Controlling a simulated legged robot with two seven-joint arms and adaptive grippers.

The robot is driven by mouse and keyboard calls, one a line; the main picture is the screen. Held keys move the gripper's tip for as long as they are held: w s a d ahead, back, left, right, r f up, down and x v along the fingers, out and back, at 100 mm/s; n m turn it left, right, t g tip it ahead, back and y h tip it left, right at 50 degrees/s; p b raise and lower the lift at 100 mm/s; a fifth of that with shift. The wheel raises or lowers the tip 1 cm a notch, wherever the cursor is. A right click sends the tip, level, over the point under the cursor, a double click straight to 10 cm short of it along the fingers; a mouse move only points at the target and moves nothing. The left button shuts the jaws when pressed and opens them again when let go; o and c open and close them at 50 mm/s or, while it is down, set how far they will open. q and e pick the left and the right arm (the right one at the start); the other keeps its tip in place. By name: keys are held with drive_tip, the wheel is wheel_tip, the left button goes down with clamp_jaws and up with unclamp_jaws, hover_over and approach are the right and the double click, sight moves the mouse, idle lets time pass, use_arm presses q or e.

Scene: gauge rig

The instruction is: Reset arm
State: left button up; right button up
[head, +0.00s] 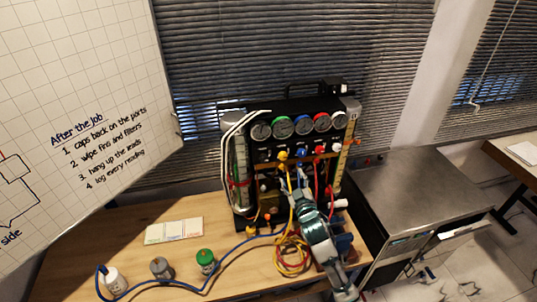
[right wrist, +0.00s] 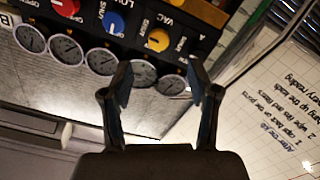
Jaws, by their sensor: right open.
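My right arm reaches up from the lower right in the head view. Its gripper (head: 295,175) is in front of the gauge rig (head: 292,108), just below the yellow knob (head: 283,154) and blue knob (head: 301,152). In the right wrist view the gripper (right wrist: 160,78) has its two fingers spread apart with nothing between them. Beyond the fingertips, that upside-down view shows the yellow knob (right wrist: 158,40), blue knob (right wrist: 115,22), red knob (right wrist: 66,6) and a row of round gauges (right wrist: 102,61). My left gripper is in neither view.
Yellow and red hoses (head: 290,255) lie coiled on the wooden table (head: 185,215) beside my arm. A blue hose (head: 225,262) runs left past a green-capped canister (head: 205,260). A metal cabinet (head: 410,180) stands right. A whiteboard (head: 85,90) is at left.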

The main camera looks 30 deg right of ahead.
drive_tip(key=s+a+f+g+y, duration=0.1)
drive_tip(key=s+a+f+g, duration=0.25)
drive_tip(key=s+f, duration=0.45)
drive_tip(key=s+a+f+g+y, duration=0.1)
drive_tip(key=s+a+f+g, duration=0.3)
drive_tip(key=f, duration=0.7)
drive_tip(key=s+a+f+g+y, duration=0.1)
drive_tip(key=s+a+f+g, duration=0.35)
drive_tip(key=s, duration=0.65)
drive_tip(key=s+a+f+g+y, duration=0.1)
drive_tip(key=s+a+f+g, duration=0.1)
drive_tip(key=s+a+f, duration=0.65)
drive_tip(key=s+d+f+g+b, duration=0.1)
drive_tip(key=s+d+f+b, duration=0.1)
drive_tip(key=f, duration=1.2)
drive_tip(key=s+d+f+b, duration=0.1)
drive_tip(key=s+f+b, duration=0.15)
drive_tip(key=f, duration=1.15)
drive_tip(key=s+d+f+g+b, duration=0.1)
drive_tip(key=s+d+f+b, duration=0.2)
drive_tip(key=s+f, duration=1.3)
wheel_tip(320, 180, down, 4)
drive_tip(key=shift+s+r+b, duration=0.1)
drive_tip(key=shift+s+b, duration=0.3)
drive_tip(key=shift+b, duration=0.3)
drive_tip(key=shift+d, duration=0.1)
